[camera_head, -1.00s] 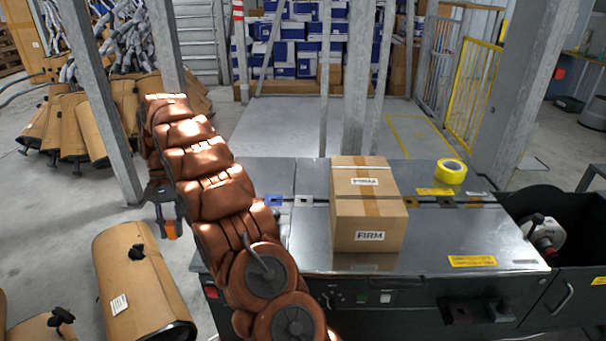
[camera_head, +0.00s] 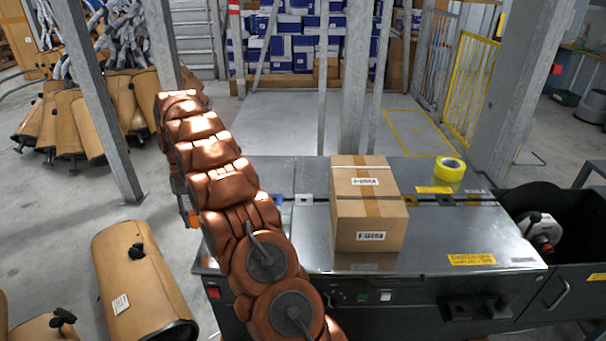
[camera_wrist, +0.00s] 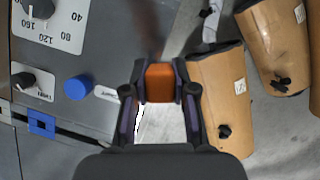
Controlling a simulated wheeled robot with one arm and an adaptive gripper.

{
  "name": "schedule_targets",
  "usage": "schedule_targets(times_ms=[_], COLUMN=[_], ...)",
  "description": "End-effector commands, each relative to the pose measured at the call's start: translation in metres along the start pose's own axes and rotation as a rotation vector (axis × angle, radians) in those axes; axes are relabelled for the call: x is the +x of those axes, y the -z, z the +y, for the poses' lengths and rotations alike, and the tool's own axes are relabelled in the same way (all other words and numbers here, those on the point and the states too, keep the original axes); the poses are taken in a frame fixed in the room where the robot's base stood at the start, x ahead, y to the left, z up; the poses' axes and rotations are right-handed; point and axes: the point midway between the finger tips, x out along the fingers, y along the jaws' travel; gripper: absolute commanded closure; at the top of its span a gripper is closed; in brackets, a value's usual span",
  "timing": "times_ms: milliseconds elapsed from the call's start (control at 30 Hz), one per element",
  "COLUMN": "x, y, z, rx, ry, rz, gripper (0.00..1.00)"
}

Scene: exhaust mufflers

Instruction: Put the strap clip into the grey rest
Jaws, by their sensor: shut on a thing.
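The strap clip, seen as a small orange block (camera_wrist: 160,82), sits between the fingertips of my gripper (camera_wrist: 161,92) in the wrist view. My gripper is shut on it. In the head view the orange clip (camera_head: 193,219) shows at the left edge of my arm, beside the left end of the metal bench; most of my gripper is hidden there. A small grey piece (camera_head: 304,199), which looks like the grey rest, lies on the bench seam left of the carton. A blue piece (camera_head: 276,199) lies left of it, partly behind my arm; it also shows in the wrist view (camera_wrist: 41,122).
A taped carton (camera_head: 368,205) stands on the bench (camera_head: 460,225), with a yellow tape roll (camera_head: 450,169) behind. Cardboard-wrapped mufflers (camera_head: 140,280) stand on the floor at left. A blue knob (camera_wrist: 77,87) and dials are on the bench's panel.

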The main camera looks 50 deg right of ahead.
Motion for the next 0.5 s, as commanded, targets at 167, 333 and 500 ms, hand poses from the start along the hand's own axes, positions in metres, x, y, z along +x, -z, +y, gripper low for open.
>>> schedule_targets(times_ms=[167, 333, 500], x=[-0.0017, -0.0020, -0.0041], y=[0.0010, 0.0021, 0.0035], z=[0.0023, 0.0058, 0.0074], rx=[-0.011, -0.020, -0.033], ry=[-0.004, -0.008, -0.010], rz=[0.004, 0.006, 0.008], gripper=[1.00, 1.00, 1.00])
